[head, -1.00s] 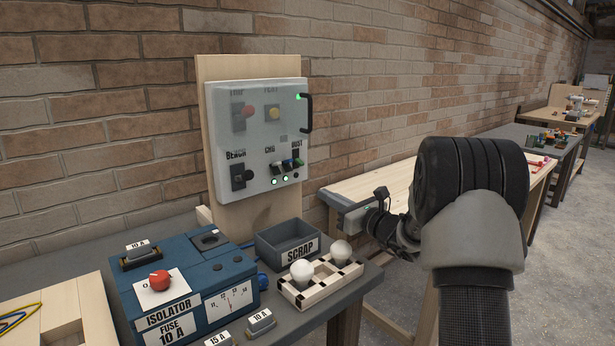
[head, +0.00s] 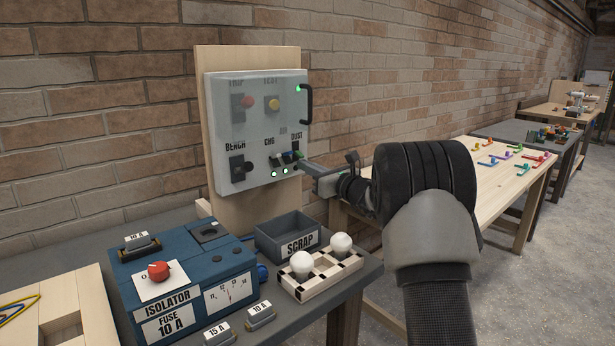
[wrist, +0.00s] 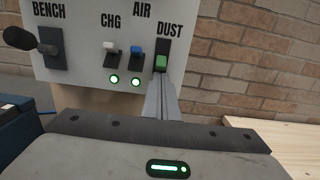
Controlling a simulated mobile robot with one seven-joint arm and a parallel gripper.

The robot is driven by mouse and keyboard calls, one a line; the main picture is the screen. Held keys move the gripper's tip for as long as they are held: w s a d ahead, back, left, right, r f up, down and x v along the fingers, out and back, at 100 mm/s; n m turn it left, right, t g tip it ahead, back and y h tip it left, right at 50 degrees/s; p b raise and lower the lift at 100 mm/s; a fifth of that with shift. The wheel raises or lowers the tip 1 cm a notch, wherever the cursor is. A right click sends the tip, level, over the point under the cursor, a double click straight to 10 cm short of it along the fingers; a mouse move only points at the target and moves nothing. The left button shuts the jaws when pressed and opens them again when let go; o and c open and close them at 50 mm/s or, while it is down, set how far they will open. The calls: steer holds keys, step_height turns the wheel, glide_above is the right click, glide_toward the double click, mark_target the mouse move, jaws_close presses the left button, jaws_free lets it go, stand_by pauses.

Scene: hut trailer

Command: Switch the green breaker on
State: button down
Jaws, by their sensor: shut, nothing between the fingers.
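The green breaker (wrist: 160,62) sits under the DUST label on the pale switch panel, right of a white breaker (wrist: 110,47) and a blue breaker (wrist: 136,45). Its green lever sits low in its black housing, while the white and blue levers sit high. Lit green lamps show below the white and blue ones; the spot below the green one is hidden by my fingers. My gripper (wrist: 162,80) is shut and empty, its tips just below the green lever. Contact cannot be told. In the head view my gripper (head: 304,164) reaches the panel's lower right from the right.
The panel (head: 221,125) has a black handle (head: 307,104) at its right edge and a black BENCH lever (head: 240,169) at left. A blue isolator box (head: 190,270), a scrap bin (head: 286,238) and a bulb rack (head: 325,278) stand on the bench below.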

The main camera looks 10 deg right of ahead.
steer(key=shift+s+r+p, duration=0.1)
steer(key=shift+r+p, duration=0.15)
steer(key=shift+p, duration=0.05)
